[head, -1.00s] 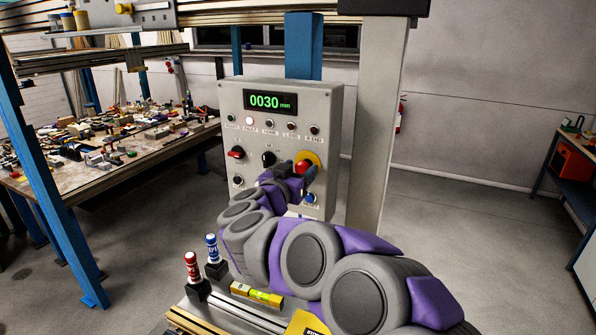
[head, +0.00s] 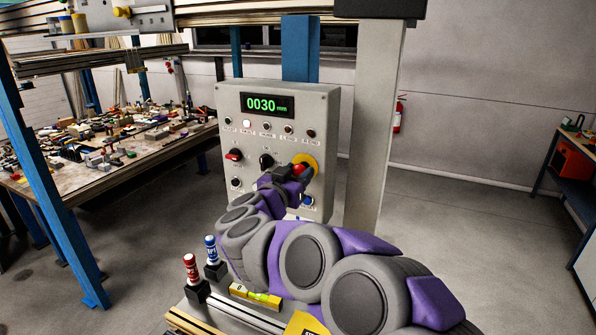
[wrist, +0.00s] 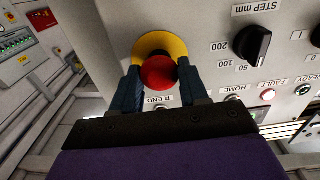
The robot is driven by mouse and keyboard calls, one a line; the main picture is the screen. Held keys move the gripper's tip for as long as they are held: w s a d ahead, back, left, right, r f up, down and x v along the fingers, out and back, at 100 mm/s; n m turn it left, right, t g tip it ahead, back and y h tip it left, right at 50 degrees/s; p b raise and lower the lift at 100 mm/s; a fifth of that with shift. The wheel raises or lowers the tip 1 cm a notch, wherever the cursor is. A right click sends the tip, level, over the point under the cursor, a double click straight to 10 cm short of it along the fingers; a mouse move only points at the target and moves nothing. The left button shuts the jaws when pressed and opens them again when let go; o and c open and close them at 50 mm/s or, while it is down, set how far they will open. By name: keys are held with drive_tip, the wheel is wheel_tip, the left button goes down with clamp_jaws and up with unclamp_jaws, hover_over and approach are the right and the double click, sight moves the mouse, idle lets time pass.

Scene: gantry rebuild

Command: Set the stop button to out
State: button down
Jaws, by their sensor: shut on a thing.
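The stop button is a red mushroom head (wrist: 158,72) on a yellow round plate (wrist: 152,44). It sits on the right side of the grey control panel (head: 225,110). In the wrist view my gripper (wrist: 158,80) has one dark finger on each side of the red head, shut on it. In the head view my gripper (head: 292,172) is at the button and partly covers it, with some red and yellow showing. I cannot tell from these frames whether the button is in or out.
The panel has a display (head: 267,105) reading 0030 mm, a row of lamps with a white one lit, a black knob (head: 266,161) and a red-marked knob (head: 234,156). Two markers (head: 211,250) stand below. A cluttered bench (head: 100,160) is at left.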

drive_tip(key=shift+s+a+r+p, duration=0.2)
drive_tip(key=shift+s+p, duration=0.1)
drive_tip(key=shift+p, duration=0.1)
drive_tip(key=shift+f+p, duration=0.15)
drive_tip(key=shift+p, duration=0.15)
drive_tip(key=c, duration=1)
unclamp_jaws()
drive_tip(key=shift+f, duration=0.1)
drive_tip(key=shift+o, duration=1.3)
drive_tip(key=shift+s+a+r, duration=0.2)
drive_tip(key=shift+s, duration=0.25)
drive_tip(key=shift+o, duration=0.7)
drive_tip(key=shift+a+f, duration=0.1)
drive_tip(key=shift+w+f, duration=0.1)
drive_tip(key=shift+w, duration=0.2)
drive_tip(key=shift+s, duration=0.4)
drive_tip(key=v, duration=1.6)
drive_tip(key=shift+s+a, duration=0.25)
drive_tip(key=shift+a, duration=0.05)
